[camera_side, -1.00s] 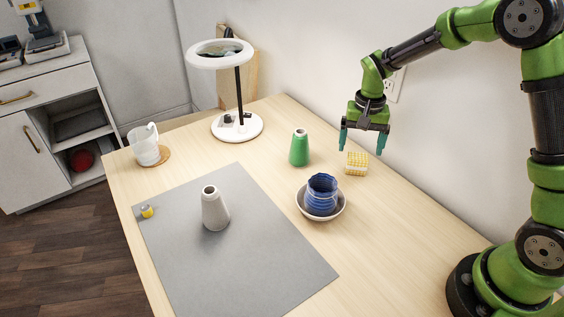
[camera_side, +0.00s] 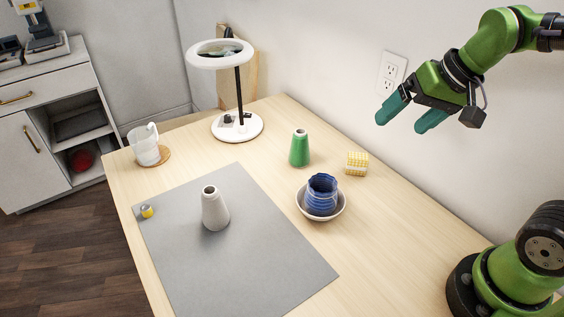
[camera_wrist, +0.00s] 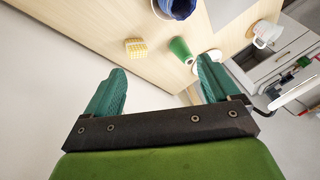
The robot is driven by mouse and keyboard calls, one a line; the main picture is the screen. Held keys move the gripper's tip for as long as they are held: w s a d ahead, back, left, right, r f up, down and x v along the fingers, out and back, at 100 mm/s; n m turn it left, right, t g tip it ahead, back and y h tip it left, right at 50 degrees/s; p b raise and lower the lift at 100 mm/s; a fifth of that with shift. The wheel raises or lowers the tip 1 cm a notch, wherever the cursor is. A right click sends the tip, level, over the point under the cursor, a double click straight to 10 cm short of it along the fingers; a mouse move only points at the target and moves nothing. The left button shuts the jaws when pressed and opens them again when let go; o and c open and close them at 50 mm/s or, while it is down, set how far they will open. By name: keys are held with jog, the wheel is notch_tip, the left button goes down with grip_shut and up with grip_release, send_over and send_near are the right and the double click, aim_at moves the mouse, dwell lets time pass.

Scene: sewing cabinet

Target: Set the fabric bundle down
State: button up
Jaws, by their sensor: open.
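The fabric bundle (camera_side: 357,163) is a small yellow checked block. It rests on the wooden table near the wall, to the right of the green cone, and it also shows in the wrist view (camera_wrist: 136,47). My gripper (camera_side: 404,116) is open and empty, high above the table and to the right of the bundle, well apart from it. Its two teal fingers are spread in the wrist view (camera_wrist: 160,88), with nothing between them.
A blue roll (camera_side: 321,194) sits in a white bowl (camera_side: 342,211). A green cone (camera_side: 299,148) stands behind it. A grey mat (camera_side: 255,265) bears a white cone (camera_side: 214,209) and a small yellow item (camera_side: 147,211). A ring lamp (camera_side: 238,85) and a clear mug (camera_side: 146,146) stand further back.

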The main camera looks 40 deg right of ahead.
jog(key=shift+n+t, duration=0.7)
jog(key=shift+t, duration=0.2)
jog(key=s, duration=0.1)
jog(key=s+a, duration=0.1)
jog(key=s, duration=0.3)
jog(key=shift+a, duration=0.25)
